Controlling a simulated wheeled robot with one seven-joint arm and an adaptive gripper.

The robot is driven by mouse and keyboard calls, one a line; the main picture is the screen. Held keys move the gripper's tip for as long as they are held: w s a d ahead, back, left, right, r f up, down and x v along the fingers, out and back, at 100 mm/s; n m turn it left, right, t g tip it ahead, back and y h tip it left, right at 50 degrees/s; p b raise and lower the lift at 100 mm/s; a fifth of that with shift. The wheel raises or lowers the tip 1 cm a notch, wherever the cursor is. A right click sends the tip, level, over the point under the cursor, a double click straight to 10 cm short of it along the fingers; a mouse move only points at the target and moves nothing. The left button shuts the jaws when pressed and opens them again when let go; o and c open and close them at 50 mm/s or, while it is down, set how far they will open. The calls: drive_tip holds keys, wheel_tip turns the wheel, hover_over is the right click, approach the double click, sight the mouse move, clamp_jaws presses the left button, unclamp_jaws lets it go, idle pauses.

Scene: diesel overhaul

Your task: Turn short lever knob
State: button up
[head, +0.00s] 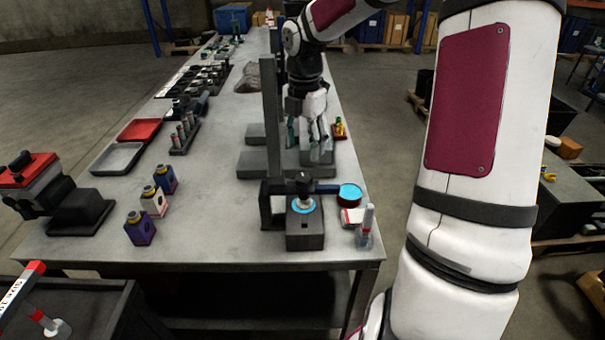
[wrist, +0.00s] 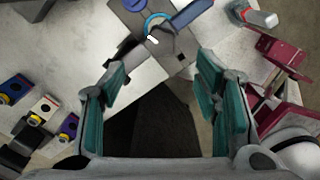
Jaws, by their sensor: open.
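A dark box-shaped fixture (head: 305,235) stands near the table's front edge in the head view. A black knob (head: 304,184) rises over a light-blue ring (head: 303,204) on its top. I cannot tell for certain which part is the short lever. In the wrist view the ring (wrist: 153,22) and a dark grey lever-like part (wrist: 166,44) show at the top centre, beyond my fingertips. My gripper (head: 310,140) is open and empty, pointing down above the table behind the fixture. Its teal-padded fingers (wrist: 163,88) are wide apart in the wrist view and touch nothing visible.
A dark blue bar with a cyan-topped round part (head: 350,192) lies right of the knob. A clear holder with a white stick (head: 366,228) stands at the front right corner. A dark upright post (head: 271,110) is left of my gripper.

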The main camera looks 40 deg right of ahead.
sight(303, 178)
wheel_tip(303, 178, down, 10)
drive_tip(key=shift+r, duration=0.25)
drive_tip(key=c, duration=1.2)
